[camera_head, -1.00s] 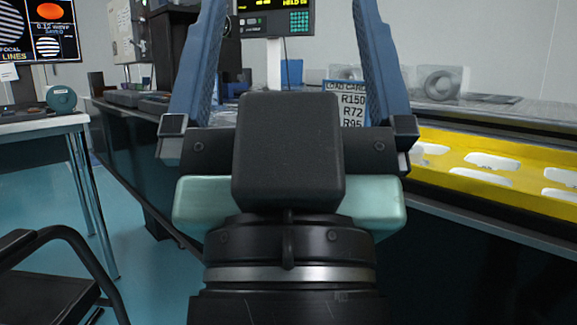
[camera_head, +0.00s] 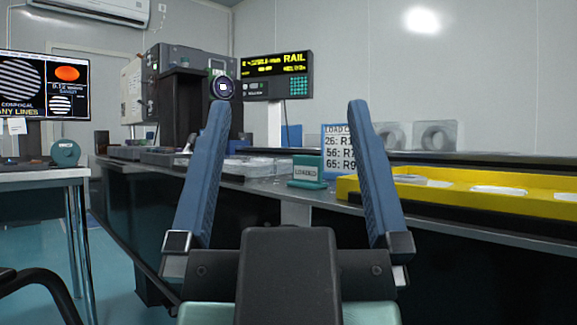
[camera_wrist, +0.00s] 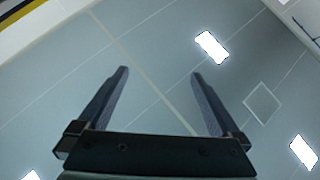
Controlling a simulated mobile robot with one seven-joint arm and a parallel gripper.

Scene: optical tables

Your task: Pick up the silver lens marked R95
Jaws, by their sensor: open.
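My gripper (camera_head: 288,105) is open and empty, its two blue fingers upright and wide apart in front of the bench. It also shows in the wrist view (camera_wrist: 160,73), with nothing between the fingers. I cannot make out a silver lens marked R95 in any view. A load card (camera_head: 340,150) on the bench, partly hidden by the right finger, lists numbers with R-values, the last line starting "65: R9". A yellow tray (camera_head: 450,204) with white-looking recesses lies on the bench at the right, partly behind the right finger.
A green block labelled LOADED (camera_head: 309,172) stands between the fingers in the picture. Clear cases with grey rings (camera_head: 437,136) stand behind the tray. A RAIL display (camera_head: 276,75) and dark equipment stand at the back. A side table (camera_head: 45,174) is at left, with floor between.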

